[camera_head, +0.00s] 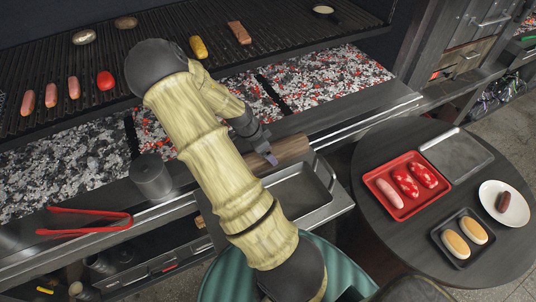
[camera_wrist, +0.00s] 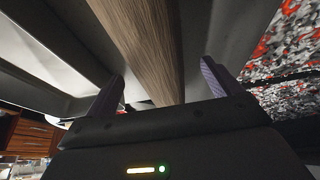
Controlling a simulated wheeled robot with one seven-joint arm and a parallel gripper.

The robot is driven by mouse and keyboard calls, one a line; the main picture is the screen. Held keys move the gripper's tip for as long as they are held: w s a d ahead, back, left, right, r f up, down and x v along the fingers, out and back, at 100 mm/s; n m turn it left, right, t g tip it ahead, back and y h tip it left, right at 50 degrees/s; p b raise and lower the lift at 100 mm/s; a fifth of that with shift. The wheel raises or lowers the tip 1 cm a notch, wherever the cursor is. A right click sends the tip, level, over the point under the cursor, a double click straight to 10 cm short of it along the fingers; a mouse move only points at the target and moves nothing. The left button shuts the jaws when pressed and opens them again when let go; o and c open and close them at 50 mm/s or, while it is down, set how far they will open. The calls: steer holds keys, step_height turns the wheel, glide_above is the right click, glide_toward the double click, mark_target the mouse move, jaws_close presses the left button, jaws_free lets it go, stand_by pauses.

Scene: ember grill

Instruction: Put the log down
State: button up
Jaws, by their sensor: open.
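The brown wooden log (camera_head: 292,150) is at the metal front ledge of the grill, just right of my gripper (camera_head: 268,156) in the head view. In the wrist view the log (camera_wrist: 150,45) runs lengthwise between the two purple fingers of my gripper (camera_wrist: 162,72). The fingers are open, with a gap showing on both sides of the log. Part of the log is hidden behind my arm in the head view. I cannot tell whether its whole length rests on the ledge.
Glowing coals (camera_head: 330,78) lie behind the ledge. A metal tray (camera_head: 303,192) is just in front of the log. A grey cylinder (camera_head: 152,178) and red tongs (camera_head: 88,220) are to the left. A round table (camera_head: 375,222) with food trays stands to the right.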

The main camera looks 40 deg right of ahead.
steer(key=x, duration=0.3)
steer(key=shift+s+d, duration=0.1)
stand_by(0.4)
steer(key=shift+f, duration=0.3)
stand_by(0.3)
steer(key=c, duration=1.8)
steer(key=shift+r, duration=0.8)
step_height(320, 180, up, 9)
steer(key=shift+f, duration=0.1)
